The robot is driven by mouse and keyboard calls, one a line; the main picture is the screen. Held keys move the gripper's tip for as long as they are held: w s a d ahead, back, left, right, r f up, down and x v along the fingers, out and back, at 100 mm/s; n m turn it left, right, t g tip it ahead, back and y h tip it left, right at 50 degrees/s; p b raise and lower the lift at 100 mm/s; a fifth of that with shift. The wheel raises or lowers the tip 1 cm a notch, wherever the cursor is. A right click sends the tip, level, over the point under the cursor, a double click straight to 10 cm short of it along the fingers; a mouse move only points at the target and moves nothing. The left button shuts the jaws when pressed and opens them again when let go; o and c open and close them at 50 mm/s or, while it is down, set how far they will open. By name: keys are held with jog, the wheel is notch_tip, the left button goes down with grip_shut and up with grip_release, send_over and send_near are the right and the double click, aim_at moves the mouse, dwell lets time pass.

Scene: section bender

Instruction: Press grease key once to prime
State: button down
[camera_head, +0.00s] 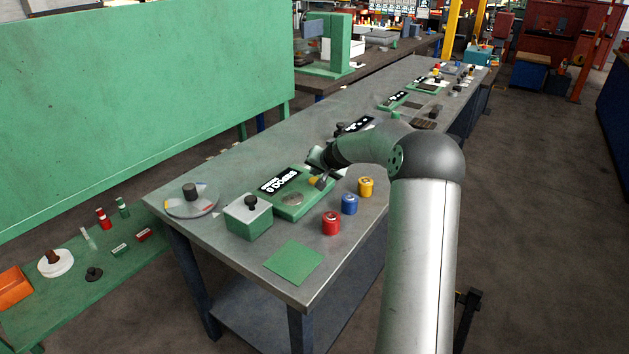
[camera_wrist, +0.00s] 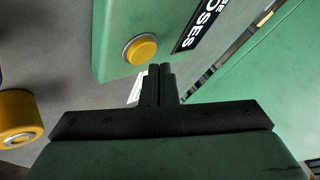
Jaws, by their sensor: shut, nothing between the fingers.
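The grease key is likely the round yellow button (camera_wrist: 141,49) on a green panel (camera_wrist: 112,30) whose black label ends in "OSES". In the head view the green panel (camera_head: 291,207) lies on the grey bench, with a black label and a grey round part; a bit of yellow shows at the tip of my arm. My gripper (camera_wrist: 160,72) is shut and empty. In the wrist view its fingertips appear just below and right of the yellow button. I cannot tell whether they touch the panel. In the head view my gripper (camera_head: 318,178) is small and partly hidden by my wrist.
Yellow (camera_head: 365,187), blue (camera_head: 349,204) and red (camera_head: 331,223) cans stand right of the panel. A green box with a black knob (camera_head: 248,217) and a round dial plate (camera_head: 192,203) stand left. A green mat (camera_head: 294,263) lies at the bench's near end.

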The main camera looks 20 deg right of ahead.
jog(key=shift+f, duration=0.2)
jog(key=shift+f+b, duration=0.3)
jog(key=shift+b, duration=0.35)
jog(key=shift+f+b, duration=0.4)
jog(key=shift+b, duration=0.1)
dwell(0.5)
dwell(0.3)
jog(key=shift+r+p, duration=0.35)
jog(key=shift+r, duration=0.5)
jog(key=shift+r, duration=0.1)
jog(key=shift+r+p, duration=1.3)
jog(key=shift+r, duration=1.15)
jog(key=shift+a, duration=0.1)
